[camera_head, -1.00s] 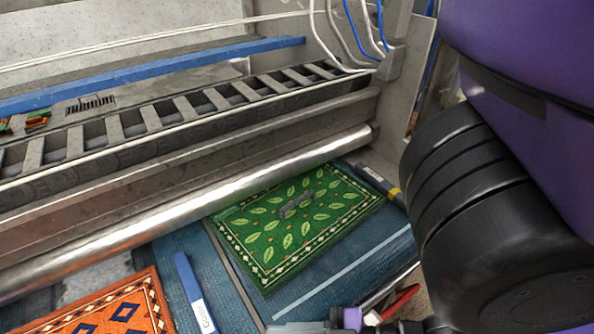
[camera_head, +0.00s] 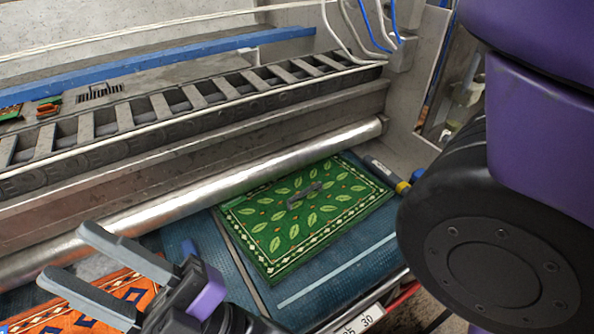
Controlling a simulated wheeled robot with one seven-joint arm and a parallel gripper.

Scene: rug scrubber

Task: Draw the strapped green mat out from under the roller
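The green mat (camera_head: 285,240) has a leaf pattern and a diamond border. It lies flat on the blue bed, its far edge at or under the shiny roller (camera_head: 240,178). A small grey strap (camera_head: 304,195) lies across its middle. My gripper (camera_head: 62,257) is at the lower left, its two grey fingers spread apart with nothing between them. It is over the orange mat, well to the left of the green mat. It hides part of the orange mat and the blue bed.
An orange mat (camera_head: 60,317) with blue diamonds lies at the lower left. A dark cylinder with a yellow band (camera_head: 385,173) lies right of the green mat. A numbered scale (camera_head: 360,320) runs along the front edge. Bare blue bed (camera_head: 345,270) shows in front of the green mat.

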